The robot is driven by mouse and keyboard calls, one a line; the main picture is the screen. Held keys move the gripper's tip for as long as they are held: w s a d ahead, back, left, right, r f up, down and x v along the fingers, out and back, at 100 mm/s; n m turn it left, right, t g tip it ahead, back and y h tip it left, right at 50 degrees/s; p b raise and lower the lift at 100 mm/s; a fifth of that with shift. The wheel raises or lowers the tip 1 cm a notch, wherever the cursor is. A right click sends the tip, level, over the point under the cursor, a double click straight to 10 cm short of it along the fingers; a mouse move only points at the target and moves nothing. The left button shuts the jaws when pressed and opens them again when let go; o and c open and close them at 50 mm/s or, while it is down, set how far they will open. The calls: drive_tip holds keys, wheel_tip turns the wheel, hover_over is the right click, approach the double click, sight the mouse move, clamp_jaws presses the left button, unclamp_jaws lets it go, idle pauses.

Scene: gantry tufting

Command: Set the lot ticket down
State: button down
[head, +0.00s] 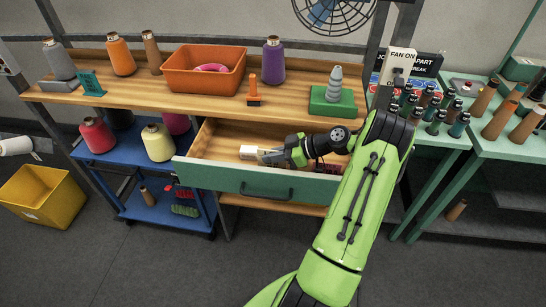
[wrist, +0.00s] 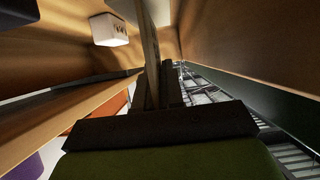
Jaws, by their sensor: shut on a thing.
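My gripper (head: 268,157) is inside the open wooden drawer (head: 218,143), low over its floor. In the wrist view my gripper (wrist: 160,88) is shut on a thin, flat, upright piece seen nearly edge-on, which I take to be the lot ticket (wrist: 148,45). Its face and any print are hidden, and I cannot tell whether its lower edge touches the drawer floor. A small white block with dark marks (wrist: 110,30) lies in the drawer just beyond the fingertips, to the left. The white block also shows in the head view (head: 248,152).
The drawer's green front (head: 235,181) and wooden walls stand close around my gripper. A dark red item (head: 327,170) lies at the drawer's right. The bench above (head: 205,105) holds an orange bin (head: 204,72), thread cones and a green stand (head: 331,101). A blue cart (head: 120,150) stands left.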

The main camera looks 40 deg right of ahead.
drive_tip(key=shift+w+f, duration=0.1)
drive_tip(key=shift+f, duration=0.05)
drive_tip(key=shift+f+b, duration=0.45)
drive_tip(key=shift+b, duration=0.2)
drive_tip(key=shift+f, duration=0.15)
drive_tip(key=c, duration=1.3)
unclamp_jaws()
drive_tip(key=shift+s+a+f, duration=0.1)
drive_tip(key=shift+s, duration=0.1)
drive_tip(key=shift+o, duration=0.2)
